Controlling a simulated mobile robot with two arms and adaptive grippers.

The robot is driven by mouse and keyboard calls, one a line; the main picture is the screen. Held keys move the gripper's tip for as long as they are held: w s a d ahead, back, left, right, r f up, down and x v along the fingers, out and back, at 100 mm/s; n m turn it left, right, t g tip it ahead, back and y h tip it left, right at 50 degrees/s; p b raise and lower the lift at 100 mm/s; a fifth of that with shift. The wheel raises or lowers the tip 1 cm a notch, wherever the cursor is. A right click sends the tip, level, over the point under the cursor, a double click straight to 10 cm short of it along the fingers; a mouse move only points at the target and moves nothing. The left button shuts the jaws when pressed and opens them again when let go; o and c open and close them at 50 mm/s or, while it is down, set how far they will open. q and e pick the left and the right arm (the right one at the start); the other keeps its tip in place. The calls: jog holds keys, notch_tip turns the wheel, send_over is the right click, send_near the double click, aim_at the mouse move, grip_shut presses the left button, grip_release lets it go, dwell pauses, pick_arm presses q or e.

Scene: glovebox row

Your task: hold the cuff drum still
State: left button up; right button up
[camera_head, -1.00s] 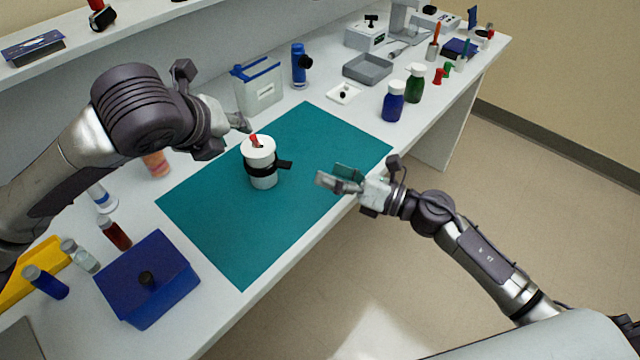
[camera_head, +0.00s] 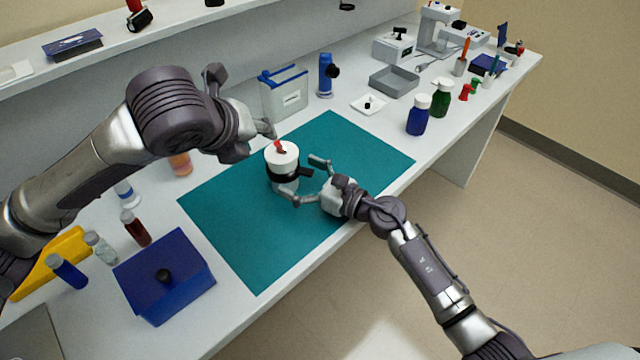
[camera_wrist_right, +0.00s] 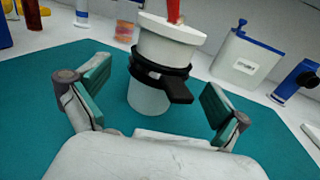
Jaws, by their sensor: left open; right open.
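The cuff drum (camera_head: 283,162) is a white cylinder with a wider white top, a black band with a side tab, and a red piece on top. It stands upright on the teal mat (camera_head: 260,250). My right gripper (camera_head: 303,180) is open close to the drum. In the right wrist view the drum (camera_wrist_right: 152,95) stands just beyond and between the open fingers (camera_wrist_right: 155,100), with a gap on each side. My left gripper (camera_head: 268,130) is above and behind the drum, near its top; its fingers are partly hidden and appear clear of the red piece.
A blue box (camera_head: 165,275) and several vials stand at the left front. Behind the mat are a white container with a blue rim (camera_head: 285,95) and a blue stand (camera_head: 325,75). Blue (camera_head: 418,115) and green (camera_head: 441,98) bottles stand at right. The mat around the drum is clear.

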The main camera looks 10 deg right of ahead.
aim_at(297, 175)
jog(key=shift+x, duration=1.75)
jog(key=c, duration=1.3)
jog(key=shift+o, duration=0.2)
